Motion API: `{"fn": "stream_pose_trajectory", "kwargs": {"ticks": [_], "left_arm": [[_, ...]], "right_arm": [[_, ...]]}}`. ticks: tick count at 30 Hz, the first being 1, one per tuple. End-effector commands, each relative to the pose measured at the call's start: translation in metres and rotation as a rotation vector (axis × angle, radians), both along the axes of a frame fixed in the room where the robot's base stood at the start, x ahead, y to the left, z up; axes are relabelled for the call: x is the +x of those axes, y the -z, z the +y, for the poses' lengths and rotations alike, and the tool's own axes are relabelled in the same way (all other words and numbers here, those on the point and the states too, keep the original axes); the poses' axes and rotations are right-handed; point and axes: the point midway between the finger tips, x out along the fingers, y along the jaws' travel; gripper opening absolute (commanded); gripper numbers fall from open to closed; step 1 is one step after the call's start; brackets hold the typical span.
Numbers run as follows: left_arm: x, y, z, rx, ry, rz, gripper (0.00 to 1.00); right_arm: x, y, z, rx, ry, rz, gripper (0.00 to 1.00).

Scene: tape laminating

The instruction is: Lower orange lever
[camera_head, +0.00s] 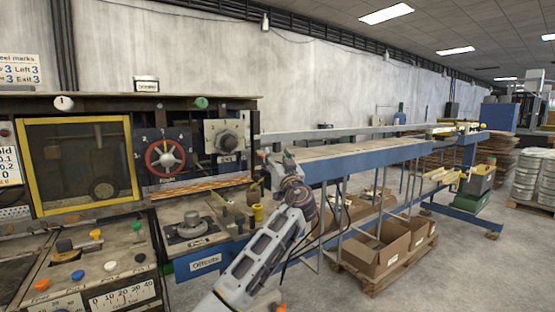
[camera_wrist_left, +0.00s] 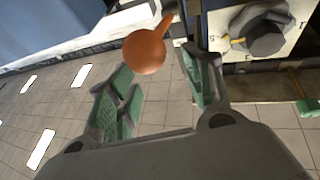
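The orange lever shows in the left wrist view as a round orange knob (camera_wrist_left: 145,52) on a short orange stem that runs up to the right. My left gripper (camera_head: 272,163) is at the right end of the machine front in the head view, beside the grey dial panel. In the left wrist view its green-padded fingers (camera_wrist_left: 158,82) stand wide apart with nothing between the pads. The knob appears just beyond the fingertips, between their lines; I cannot tell whether it touches them. In the head view the lever is too small or hidden to make out clearly. My right gripper is out of view.
A grey dial (camera_wrist_left: 258,35) on a white plate lies close to the right of the fingers. A red handwheel (camera_head: 165,158) and a yellow-framed window (camera_head: 131,165) are farther left. A blue-sided conveyor (camera_head: 360,158) extends right, with cardboard boxes (camera_head: 372,258) below it.

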Motion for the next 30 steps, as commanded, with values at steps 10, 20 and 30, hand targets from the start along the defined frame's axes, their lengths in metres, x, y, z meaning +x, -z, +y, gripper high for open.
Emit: {"fn": "stream_pose_trajectory", "kwargs": {"ticks": [10,20,30], "left_arm": [[-0.003,0.001,-0.002,0.001,0.001,-0.001,0.51],[-0.022,0.008,-0.008,0.0,0.002,-0.002,0.51],[-0.054,0.022,-0.019,-0.001,0.001,0.0,0.51]], "right_arm": [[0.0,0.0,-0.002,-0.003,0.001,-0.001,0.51],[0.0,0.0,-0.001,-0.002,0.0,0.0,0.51],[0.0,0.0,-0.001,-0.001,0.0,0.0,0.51]]}}
